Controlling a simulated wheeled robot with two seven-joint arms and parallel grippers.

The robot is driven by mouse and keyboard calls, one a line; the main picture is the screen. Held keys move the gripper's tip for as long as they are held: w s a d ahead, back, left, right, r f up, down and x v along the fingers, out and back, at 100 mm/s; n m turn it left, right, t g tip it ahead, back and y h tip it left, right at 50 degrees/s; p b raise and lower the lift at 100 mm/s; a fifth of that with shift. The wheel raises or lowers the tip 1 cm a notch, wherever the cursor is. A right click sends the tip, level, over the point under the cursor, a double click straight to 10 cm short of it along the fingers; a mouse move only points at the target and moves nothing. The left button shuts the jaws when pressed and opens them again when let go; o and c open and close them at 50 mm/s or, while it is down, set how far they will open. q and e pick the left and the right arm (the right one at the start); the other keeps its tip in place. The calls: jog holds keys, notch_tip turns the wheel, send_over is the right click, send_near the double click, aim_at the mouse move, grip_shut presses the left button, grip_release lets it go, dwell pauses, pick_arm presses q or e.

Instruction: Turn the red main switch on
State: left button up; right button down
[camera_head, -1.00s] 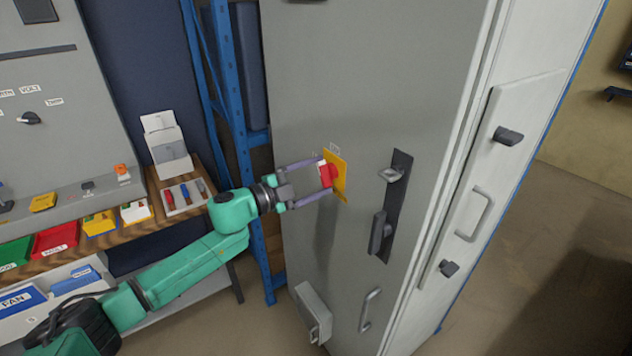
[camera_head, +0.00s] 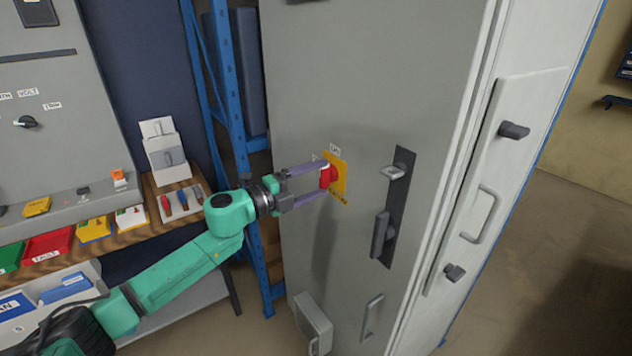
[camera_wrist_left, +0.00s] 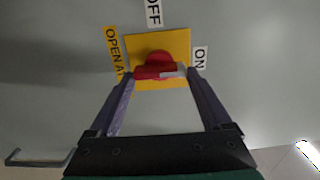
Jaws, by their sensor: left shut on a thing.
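The red main switch (camera_head: 327,178) is a round red knob with a raised grip on a yellow plate (camera_head: 341,180), fixed to the large grey cabinet door. In the left wrist view the red switch (camera_wrist_left: 155,66) sits between my fingers, and its pale grip end points right, towards the ON label (camera_wrist_left: 199,60). The OFF label (camera_wrist_left: 153,12) is above the plate there. My left gripper (camera_head: 325,180) is shut on the switch, one finger on each side; it also shows in the left wrist view (camera_wrist_left: 160,76). My right gripper is not in view.
A black door handle (camera_head: 380,233) on a dark strip is right of the switch. A grey box (camera_head: 312,322) and a bar handle (camera_head: 372,315) sit lower on the door. A bench with coloured bins (camera_head: 48,246) and a blue rack (camera_head: 240,150) stand left.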

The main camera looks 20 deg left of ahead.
pick_arm(q)
jog(key=o, duration=1.2)
jog(key=shift+c, duration=0.2)
jog(key=b+v, duration=0.6)
jog(key=v, duration=0.8)
jog(key=shift+s+b, duration=0.25)
jog(key=shift+b, duration=0.15)
jog(key=shift+a, duration=0.15)
